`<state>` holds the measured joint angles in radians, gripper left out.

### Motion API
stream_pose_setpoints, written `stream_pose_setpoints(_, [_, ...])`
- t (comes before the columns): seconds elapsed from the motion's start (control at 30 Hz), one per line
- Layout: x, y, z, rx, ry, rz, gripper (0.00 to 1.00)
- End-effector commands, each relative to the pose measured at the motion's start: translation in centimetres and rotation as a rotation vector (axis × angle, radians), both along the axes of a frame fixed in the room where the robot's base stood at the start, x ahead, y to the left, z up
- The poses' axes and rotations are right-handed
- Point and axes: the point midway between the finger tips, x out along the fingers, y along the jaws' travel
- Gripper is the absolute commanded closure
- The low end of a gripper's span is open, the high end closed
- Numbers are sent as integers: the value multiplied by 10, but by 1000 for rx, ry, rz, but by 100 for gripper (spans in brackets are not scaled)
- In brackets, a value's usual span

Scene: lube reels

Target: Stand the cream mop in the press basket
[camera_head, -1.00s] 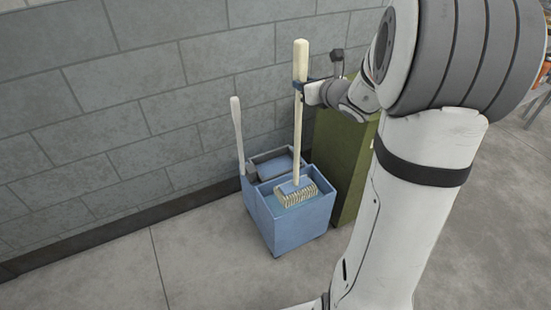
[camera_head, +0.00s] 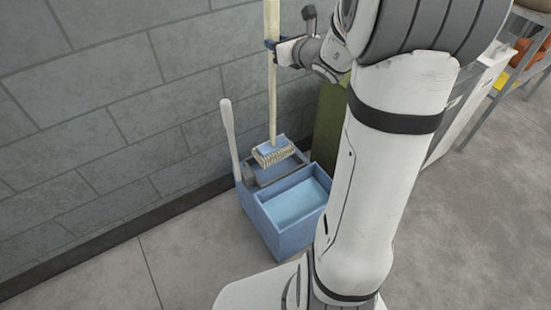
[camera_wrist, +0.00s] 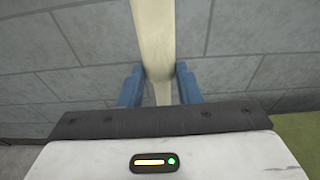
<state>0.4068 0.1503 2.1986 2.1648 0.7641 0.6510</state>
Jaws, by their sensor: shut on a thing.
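The cream mop (camera_head: 273,98) is upright in the head view, with its fringed head (camera_head: 272,156) at the bottom. My gripper (camera_head: 272,45) is shut on its handle, high up; the wrist view shows the handle (camera_wrist: 154,40) between two blue fingers (camera_wrist: 158,88). The mop head appears over the grey press basket (camera_head: 262,176) at the back of the blue bucket (camera_head: 271,236). I cannot tell whether it touches the basket. The front of the bucket is open and shows pale blue water or floor (camera_head: 294,203).
A light lever (camera_head: 229,140) rises at the bucket's left. A block wall (camera_head: 120,100) stands close behind. An olive cabinet (camera_head: 327,130) is to the right, partly hidden by my arm. Shelving (camera_head: 505,80) stands at far right. Floor (camera_head: 150,270) on the left is clear.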

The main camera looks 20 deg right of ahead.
Motion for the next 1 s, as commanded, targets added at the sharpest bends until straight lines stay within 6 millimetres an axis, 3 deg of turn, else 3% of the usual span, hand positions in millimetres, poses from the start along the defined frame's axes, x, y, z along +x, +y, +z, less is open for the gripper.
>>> stream_pose_setpoints(0.3, [-2, -11, -51, 3, 2, -20, 100])
stream_pose_setpoints(0.53, [-3, -14, -68, 1, -1, -25, 100])
stream_pose_setpoints(0.73, [-3, -14, -95, 3, 1, -26, 100])
stream_pose_setpoints(1.0, [-3, -15, -97, 0, -3, -26, 100])
